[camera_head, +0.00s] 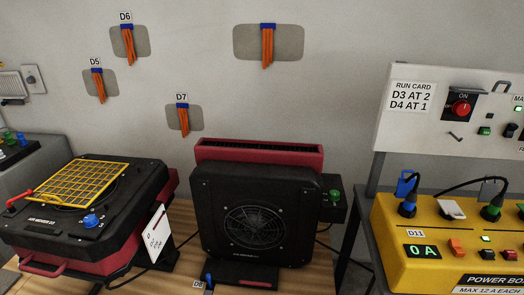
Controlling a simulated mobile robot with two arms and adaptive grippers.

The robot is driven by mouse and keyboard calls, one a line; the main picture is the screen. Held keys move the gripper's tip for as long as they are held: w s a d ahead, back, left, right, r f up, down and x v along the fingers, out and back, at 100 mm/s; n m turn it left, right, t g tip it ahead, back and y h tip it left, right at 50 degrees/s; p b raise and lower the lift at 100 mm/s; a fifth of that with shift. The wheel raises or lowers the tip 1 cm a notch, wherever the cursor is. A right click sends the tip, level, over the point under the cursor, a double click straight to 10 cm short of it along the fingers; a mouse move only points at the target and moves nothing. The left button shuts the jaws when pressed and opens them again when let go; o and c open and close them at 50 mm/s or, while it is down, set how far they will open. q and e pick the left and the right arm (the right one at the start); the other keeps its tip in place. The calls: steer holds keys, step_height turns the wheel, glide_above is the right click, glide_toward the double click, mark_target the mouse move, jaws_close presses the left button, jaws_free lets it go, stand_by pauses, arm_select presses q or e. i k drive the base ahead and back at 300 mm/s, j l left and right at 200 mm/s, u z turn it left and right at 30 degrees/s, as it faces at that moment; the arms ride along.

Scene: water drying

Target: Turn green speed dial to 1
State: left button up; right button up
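Neither of my grippers shows in this view, so nothing of mine is seen touching the dial.
A black and red machine with a yellow grid (80,183) and blue knob (91,221) stands left. A yellow power box (450,262) with plugs and cables stands right. A white panel (410,128) with a red switch (461,108) is above it. A narrow gap separates blower and power box.

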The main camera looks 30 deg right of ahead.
mark_target(333, 195)
steer(key=z, duration=1.5)
steer(key=i+j, duration=0.1)
steer(key=j, duration=0.35)
